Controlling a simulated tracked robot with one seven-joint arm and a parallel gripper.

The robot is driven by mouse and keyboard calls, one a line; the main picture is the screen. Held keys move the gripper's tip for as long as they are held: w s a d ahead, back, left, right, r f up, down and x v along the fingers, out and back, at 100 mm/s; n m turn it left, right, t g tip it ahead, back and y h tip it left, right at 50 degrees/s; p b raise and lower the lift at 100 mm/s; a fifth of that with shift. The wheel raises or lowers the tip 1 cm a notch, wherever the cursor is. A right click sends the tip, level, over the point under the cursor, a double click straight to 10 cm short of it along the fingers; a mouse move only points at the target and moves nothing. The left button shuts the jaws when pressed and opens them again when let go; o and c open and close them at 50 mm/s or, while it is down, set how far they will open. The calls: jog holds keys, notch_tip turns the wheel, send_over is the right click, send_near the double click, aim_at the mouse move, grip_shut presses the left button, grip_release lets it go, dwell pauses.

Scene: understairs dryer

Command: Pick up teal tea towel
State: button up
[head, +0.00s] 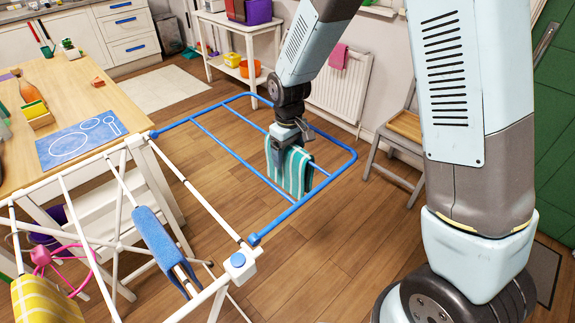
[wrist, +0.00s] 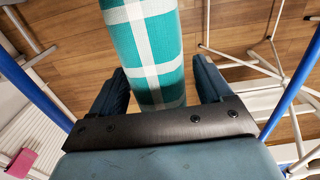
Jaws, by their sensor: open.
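The teal tea towel (head: 297,173), with white stripes, hangs over a rail of the drying rack's blue wing in the head view. In the wrist view the teal tea towel (wrist: 146,50) runs from the top edge down between my fingers, with a white checked pattern. My gripper (head: 279,160) is at the towel's left part in the head view. In the wrist view my gripper (wrist: 160,85) is open, with one blue finger on each side of the towel and a gap beside each. The fingertips' far ends and the rail under the towel are hidden.
The drying rack's blue wing (head: 205,128) surrounds the towel. A blue cloth (head: 160,240) and a yellow checked cloth (head: 42,300) hang on the white frame. A wooden table (head: 60,95) stands left, a chair (head: 398,135) right. A pink cloth (head: 338,56) hangs on the radiator (head: 345,88).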

jog(key=shift+f, duration=0.85)
jog(key=c, duration=1.1)
notch_tip(320, 180, up, 18)
jog(key=shift+r, duration=0.2)
